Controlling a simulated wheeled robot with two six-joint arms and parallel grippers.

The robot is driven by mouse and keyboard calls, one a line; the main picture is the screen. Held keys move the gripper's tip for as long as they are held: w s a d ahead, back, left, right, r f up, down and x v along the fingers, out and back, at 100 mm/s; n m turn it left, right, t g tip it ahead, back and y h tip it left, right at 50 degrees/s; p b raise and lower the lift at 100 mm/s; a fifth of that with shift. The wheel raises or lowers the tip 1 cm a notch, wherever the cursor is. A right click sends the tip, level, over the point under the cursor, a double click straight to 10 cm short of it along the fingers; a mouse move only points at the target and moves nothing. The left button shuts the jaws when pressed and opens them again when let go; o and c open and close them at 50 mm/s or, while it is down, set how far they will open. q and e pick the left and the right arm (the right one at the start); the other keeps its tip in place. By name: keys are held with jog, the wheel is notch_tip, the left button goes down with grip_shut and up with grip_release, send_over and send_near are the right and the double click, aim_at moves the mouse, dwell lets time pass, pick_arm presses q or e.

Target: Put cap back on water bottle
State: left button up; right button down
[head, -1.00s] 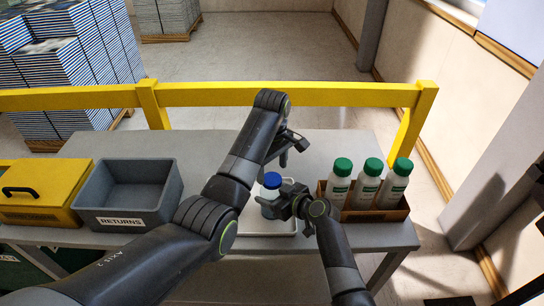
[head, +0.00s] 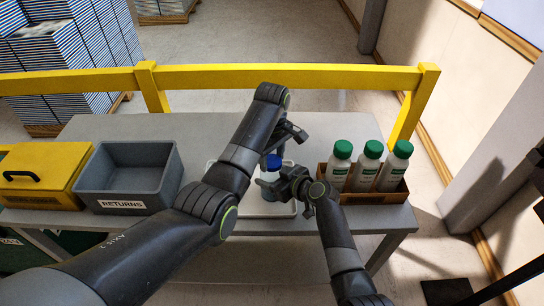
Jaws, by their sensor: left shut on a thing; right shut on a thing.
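A water bottle (head: 268,176) stands upright over the tray, with its blue cap (head: 273,161) at its top. Whether the cap is seated on the neck cannot be told. My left gripper (head: 281,152) reaches down from above and is shut on the cap, its fingertips partly hidden. My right gripper (head: 279,183) comes in from the lower right and is shut on the bottle's side, hiding part of the body.
A white tray (head: 284,210) lies under the bottle. A brown crate (head: 377,198) of green-capped bottles stands close on the right. A grey RETURNS bin (head: 122,204) and yellow box (head: 45,178) are left. A yellow rail (head: 230,78) runs behind the grey table (head: 110,128).

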pick_arm(q)
jog(key=m, duration=0.9)
jog(key=shift+m, duration=0.4)
jog(key=o, duration=1.1)
jog(key=shift+r, duration=2.25)
jog(key=shift+c, duration=0.4)
